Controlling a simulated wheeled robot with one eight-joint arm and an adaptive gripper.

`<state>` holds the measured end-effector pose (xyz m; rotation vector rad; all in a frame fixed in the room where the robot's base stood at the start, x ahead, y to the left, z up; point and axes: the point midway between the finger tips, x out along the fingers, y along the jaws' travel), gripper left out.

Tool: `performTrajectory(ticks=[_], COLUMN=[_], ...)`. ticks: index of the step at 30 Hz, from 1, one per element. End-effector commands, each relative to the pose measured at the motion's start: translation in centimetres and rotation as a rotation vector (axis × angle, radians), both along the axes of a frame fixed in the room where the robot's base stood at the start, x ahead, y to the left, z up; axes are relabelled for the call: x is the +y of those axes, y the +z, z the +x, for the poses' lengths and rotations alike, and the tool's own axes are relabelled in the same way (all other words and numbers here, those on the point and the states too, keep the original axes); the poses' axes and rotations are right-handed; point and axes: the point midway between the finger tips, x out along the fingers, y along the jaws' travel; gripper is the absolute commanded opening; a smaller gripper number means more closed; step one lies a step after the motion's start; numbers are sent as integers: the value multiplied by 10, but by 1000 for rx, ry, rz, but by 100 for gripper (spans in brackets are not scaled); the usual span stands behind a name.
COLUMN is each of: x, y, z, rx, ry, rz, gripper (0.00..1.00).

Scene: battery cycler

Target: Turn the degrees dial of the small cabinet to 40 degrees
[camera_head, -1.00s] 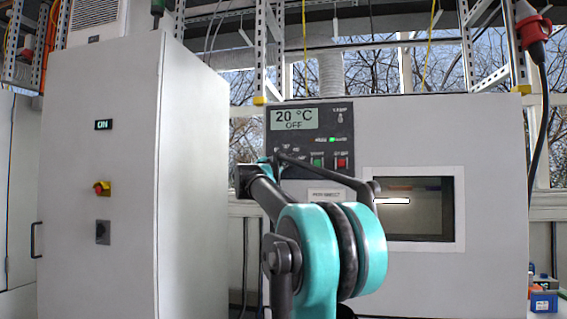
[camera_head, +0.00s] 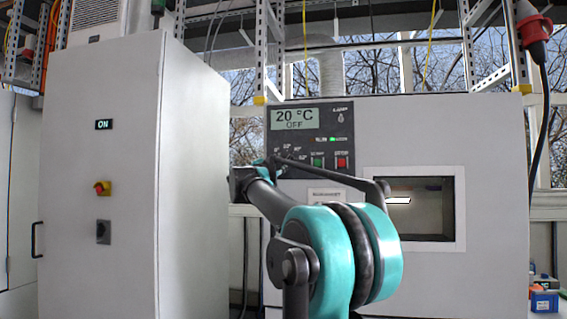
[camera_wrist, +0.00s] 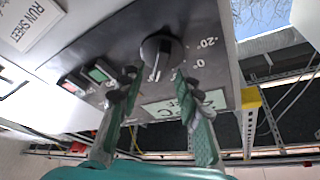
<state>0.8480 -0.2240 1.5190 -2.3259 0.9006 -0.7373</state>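The small cabinet (camera_head: 448,130) stands right of centre in the head view. Its dark panel has a display (camera_head: 295,118) reading 20 °C and OFF. My arm covers the panel's lower left, so the dial does not show clearly there. In the wrist view the dark round dial (camera_wrist: 160,54) shows with a pale pointer line, and marks of -20° and 0° are readable beside it. My gripper (camera_wrist: 158,84) is open, with one finger on each side below the dial in the picture. It appears apart from the dial; exact depth is unclear.
A green button (camera_wrist: 98,74) and a red button (camera_wrist: 70,84) sit near the dial. A run sheet label (camera_wrist: 28,22) is on the cabinet. The cabinet window (camera_head: 425,235) is at the right.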

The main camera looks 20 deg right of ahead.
Motion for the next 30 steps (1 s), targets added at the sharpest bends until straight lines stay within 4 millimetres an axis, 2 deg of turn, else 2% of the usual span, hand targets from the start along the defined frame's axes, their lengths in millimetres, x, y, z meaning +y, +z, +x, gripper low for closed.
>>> performTrajectory(ticks=[6, 12, 18, 30], x=[35, 57, 66, 66], y=[-14, -23, -27, -27], z=[-29, -49, -57, -58], rx=[0, 0, -1, 0], ry=[4, 3, 1, 0], rz=[0, 0, 0, 0], gripper=[34, 34, 34, 34])
